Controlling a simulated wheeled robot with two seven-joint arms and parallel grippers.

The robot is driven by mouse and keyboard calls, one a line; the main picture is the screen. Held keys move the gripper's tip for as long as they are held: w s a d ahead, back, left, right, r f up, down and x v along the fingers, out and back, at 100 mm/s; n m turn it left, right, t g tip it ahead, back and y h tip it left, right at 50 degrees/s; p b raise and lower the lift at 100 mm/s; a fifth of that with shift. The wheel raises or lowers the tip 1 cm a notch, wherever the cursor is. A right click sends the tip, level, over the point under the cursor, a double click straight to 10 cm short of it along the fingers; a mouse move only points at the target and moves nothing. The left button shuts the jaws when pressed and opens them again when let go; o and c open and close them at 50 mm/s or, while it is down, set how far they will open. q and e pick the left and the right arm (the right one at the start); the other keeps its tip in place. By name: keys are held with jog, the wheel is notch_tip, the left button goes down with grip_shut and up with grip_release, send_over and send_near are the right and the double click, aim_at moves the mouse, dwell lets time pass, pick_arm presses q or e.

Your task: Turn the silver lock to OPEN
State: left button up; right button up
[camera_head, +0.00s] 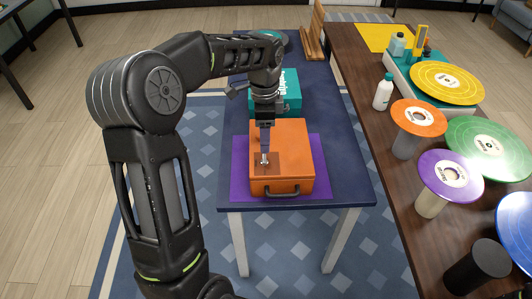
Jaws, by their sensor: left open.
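An orange case (294,150) with a dark handle at its front lies on a purple mat (239,182). The silver lock (264,160) is small and sits on a brown patch (272,168) on the case top, toward its front left. My left gripper (265,149) points down right over the lock. Its jaws are open, but the gap between the fingers is too small to make out. I cannot tell whether the fingers touch the lock. Any lettering by the lock is too small to read. My right gripper is not in view.
A teal case (292,103) stands behind the orange one on the blue table (345,165). On the right, a wooden counter (370,95) holds a white bottle (383,92) and several coloured discs on stands. The blue table is clear right of the mat.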

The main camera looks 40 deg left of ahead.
aim_at(264, 158)
pick_arm(q)
jog(key=shift+f, duration=3.95)
jog(key=shift+c, duration=0.2)
grip_shut()
